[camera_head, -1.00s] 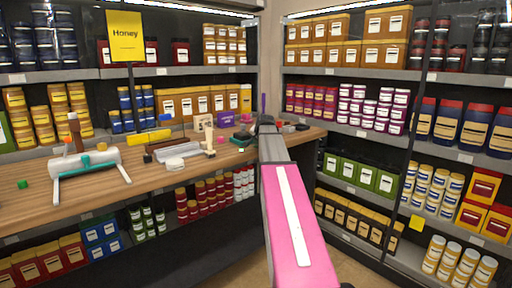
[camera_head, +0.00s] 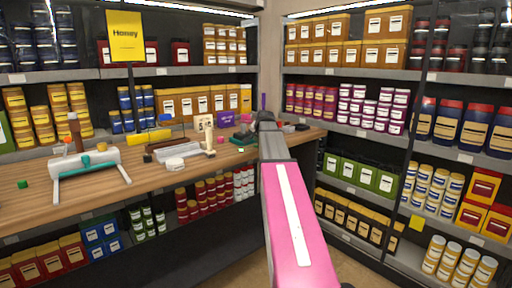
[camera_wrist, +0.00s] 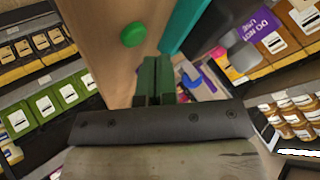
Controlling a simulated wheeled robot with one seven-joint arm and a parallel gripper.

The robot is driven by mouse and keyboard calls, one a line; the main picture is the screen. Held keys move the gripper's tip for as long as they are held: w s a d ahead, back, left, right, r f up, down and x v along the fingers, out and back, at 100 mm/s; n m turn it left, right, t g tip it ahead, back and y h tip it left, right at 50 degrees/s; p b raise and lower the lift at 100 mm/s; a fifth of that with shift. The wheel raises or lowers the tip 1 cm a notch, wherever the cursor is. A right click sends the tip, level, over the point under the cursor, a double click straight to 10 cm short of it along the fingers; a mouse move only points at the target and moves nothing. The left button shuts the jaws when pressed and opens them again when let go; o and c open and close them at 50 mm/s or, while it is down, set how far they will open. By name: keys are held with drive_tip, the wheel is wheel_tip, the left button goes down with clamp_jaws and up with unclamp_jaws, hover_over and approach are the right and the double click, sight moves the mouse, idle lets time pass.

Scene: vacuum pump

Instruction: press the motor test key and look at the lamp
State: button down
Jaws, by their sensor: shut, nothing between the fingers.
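My gripper (camera_wrist: 155,78) is shut, its green fingers together and empty, above the wooden counter in the wrist view. A round green piece (camera_wrist: 133,34) lies just left of the fingertips, apart from them. A teal bar (camera_wrist: 183,24) is to their right. In the head view my arm reaches over the counter's right end, and its wrist hides part of the counter there. I cannot tell which piece is the motor test key, and I cannot make out the lamp.
The wooden counter (camera_head: 35,196) holds a white frame with teal parts (camera_head: 92,161) at left and a white tray piece (camera_head: 177,151) in the middle. A purple box (camera_wrist: 262,35) stands right of my gripper. Stocked shelves (camera_head: 365,145) close in the right side.

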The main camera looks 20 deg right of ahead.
drive_tip(key=shift+r, duration=2.45)
